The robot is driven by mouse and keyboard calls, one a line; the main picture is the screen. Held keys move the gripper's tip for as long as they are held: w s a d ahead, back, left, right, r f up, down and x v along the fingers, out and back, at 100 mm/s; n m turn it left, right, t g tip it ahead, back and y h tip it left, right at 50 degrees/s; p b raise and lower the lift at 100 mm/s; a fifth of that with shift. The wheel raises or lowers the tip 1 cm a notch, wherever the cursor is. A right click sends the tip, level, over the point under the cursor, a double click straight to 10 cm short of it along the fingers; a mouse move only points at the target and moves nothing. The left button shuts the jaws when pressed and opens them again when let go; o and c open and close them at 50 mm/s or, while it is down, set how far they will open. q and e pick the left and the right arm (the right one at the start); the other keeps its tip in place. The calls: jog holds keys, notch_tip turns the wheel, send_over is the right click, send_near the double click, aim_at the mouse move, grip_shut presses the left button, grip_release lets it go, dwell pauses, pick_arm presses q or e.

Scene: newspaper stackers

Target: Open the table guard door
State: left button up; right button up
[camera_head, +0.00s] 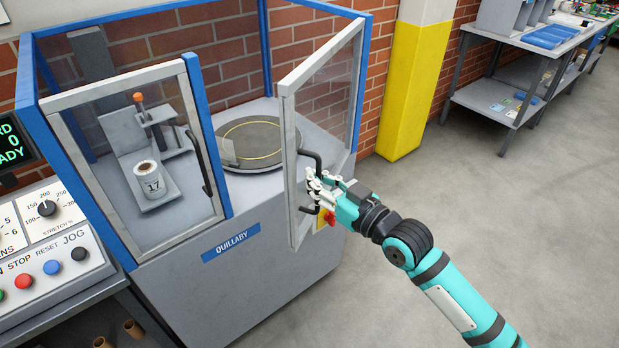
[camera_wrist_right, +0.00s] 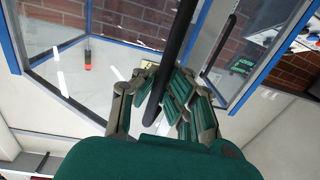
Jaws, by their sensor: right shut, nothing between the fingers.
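The table guard door (camera_head: 289,130) is a clear panel in a grey frame on the right of the machine. It stands swung outward, leaving a gap that shows the round grey turntable (camera_head: 258,140) inside. A black bar handle (camera_head: 311,157) is on its outer face. My right gripper (camera_head: 317,188) is at this handle, with its fingers shut. In the right wrist view the handle (camera_wrist_right: 176,45) passes between or just in front of the fingers (camera_wrist_right: 163,100); I cannot tell whether they touch it. My left gripper is out of view.
A control panel (camera_head: 40,245) is at far left. A yellow-based pillar (camera_head: 414,85) and a metal table (camera_head: 500,95) stand behind. The floor at right is clear.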

jog(key=o, duration=0.4)
jog(key=shift+s+d+r, duration=0.1)
jog(key=shift+s+d, duration=0.2)
jog(key=shift+d, duration=0.35)
jog(key=shift+s+d+r, duration=0.1)
jog(key=shift+s+d, duration=0.2)
jog(key=shift+d, duration=0.3)
jog(key=shift+o, duration=1.4)
jog(key=a, duration=0.1)
jog(key=w+a, duration=0.1)
jog(key=shift+a+f, duration=0.2)
jog(key=shift+a, duration=0.1)
jog(key=shift+w+a, duration=0.2)
jog(key=shift+a, duration=0.05)
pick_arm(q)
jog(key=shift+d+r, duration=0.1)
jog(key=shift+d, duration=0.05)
pick_arm(e)
jog(key=v, duration=1.1)
jog(key=shift+s+d, duration=0.15)
jog(key=shift+s, duration=0.2)
jog(key=shift+c, duration=0.2)
